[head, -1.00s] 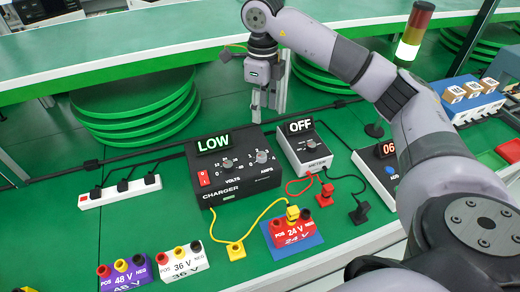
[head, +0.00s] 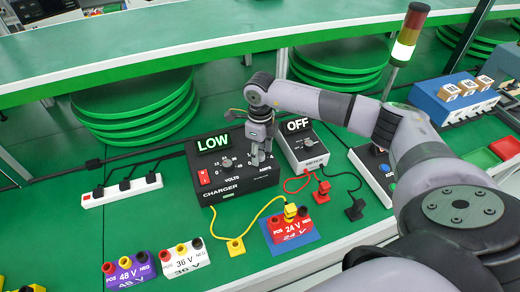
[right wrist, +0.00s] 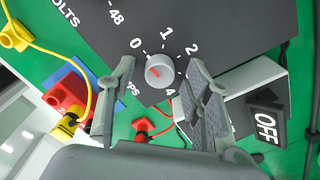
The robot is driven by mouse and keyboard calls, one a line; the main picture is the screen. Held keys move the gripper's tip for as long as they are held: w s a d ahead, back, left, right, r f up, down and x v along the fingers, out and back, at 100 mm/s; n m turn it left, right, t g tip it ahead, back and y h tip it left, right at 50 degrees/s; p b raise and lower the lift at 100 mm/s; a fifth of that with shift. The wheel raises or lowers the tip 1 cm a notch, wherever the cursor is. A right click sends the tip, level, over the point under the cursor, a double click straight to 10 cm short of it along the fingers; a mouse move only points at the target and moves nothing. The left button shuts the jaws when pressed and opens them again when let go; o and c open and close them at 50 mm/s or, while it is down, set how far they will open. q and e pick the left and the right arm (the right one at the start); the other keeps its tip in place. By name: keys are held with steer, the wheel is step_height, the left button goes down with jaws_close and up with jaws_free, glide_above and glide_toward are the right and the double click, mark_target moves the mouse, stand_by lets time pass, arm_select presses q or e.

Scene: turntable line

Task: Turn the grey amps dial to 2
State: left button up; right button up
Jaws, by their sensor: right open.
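The black charger (head: 230,182) stands on the green table, with a display reading LOW. Its grey amps dial (right wrist: 160,71) shows in the right wrist view, with the printed numbers 0, 1, 2 and 4 around it. A short red mark on the dial points to the left, near the 0 side; the exact setting is hard to tell. My right gripper (head: 259,158) is open over the charger's right part and hides the dial in the head view. In the right wrist view its fingers stand on either side of the dial, apparently without gripping it. My left gripper is not in view.
A grey meter box (head: 304,153) with an OFF display stands close to the charger's right. A red 24 V block (head: 291,229) with yellow and red plugs is in front. A white power strip (head: 121,190) lies at left.

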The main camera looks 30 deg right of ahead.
jaws_close()
stand_by(0.7)
